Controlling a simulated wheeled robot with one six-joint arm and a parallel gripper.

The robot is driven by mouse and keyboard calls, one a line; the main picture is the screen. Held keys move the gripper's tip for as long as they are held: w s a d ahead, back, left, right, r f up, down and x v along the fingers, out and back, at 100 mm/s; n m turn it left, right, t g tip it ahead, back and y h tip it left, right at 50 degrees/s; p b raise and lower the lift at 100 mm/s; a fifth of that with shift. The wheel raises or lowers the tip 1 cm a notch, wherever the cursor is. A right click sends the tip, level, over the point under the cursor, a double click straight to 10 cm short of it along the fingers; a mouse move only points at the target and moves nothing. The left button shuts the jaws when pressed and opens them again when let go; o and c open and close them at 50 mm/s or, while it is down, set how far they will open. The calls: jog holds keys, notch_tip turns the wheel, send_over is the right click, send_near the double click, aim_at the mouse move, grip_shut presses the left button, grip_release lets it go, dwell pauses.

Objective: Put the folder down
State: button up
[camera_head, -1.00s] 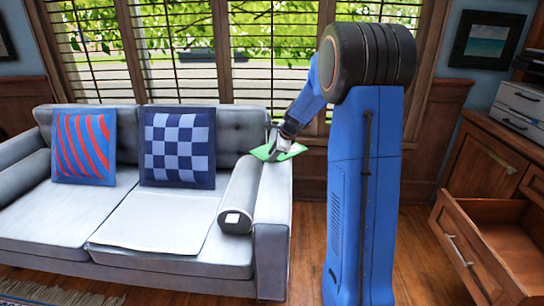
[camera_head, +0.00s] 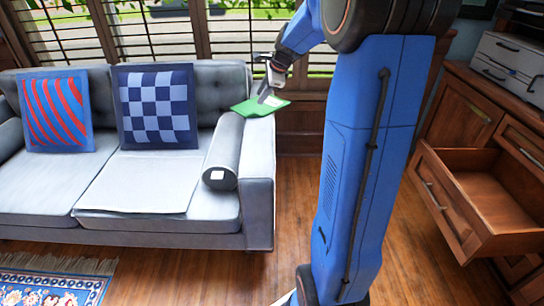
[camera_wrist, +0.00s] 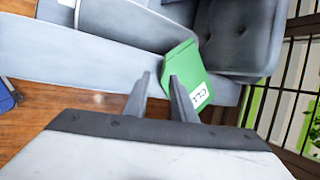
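The green folder (camera_head: 260,107) lies roughly flat at the top of the sofa's right arm, with its right corner reaching past the arm's edge. In the wrist view the folder (camera_wrist: 205,78) shows a white label and lies beyond my fingers, mostly right of them. My gripper (camera_head: 266,93) is just over the folder, pointing down. In the wrist view my gripper's two fingers (camera_wrist: 160,82) stand apart with nothing seen between them; the right one overlaps the folder's edge. Whether a fingertip touches the folder, I cannot tell.
The grey sofa (camera_head: 170,222) holds a red-striped blue pillow (camera_head: 54,112), a checkered pillow (camera_head: 155,107) and a grey bolster (camera_head: 222,150). An open drawer (camera_head: 455,205) juts from the wooden cabinet at right. Wooden floor (camera_head: 190,268) is clear in front; a patterned rug (camera_head: 55,285) lies at lower left.

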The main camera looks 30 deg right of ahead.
jog(key=s+a+r+n+g, duration=0.1)
jog(key=s+a+r+n, duration=0.2)
jog(key=s+a+n, duration=1.15)
jog(key=s+a+f+n, duration=0.2)
jog(key=s, duration=0.6)
jog(key=s+a+f+n, duration=0.2)
jog(key=s+n, duration=0.1)
jog(key=s, duration=0.5)
jog(key=s+a+f+n+h, duration=0.1)
jog(key=s+a+f+n, duration=0.1)
jog(key=s, duration=0.7)
jog(key=shift+a+n+g, duration=0.3)
jog(key=shift+a+n, duration=0.05)
jog(key=shift+n, duration=0.4)
grip_shut()
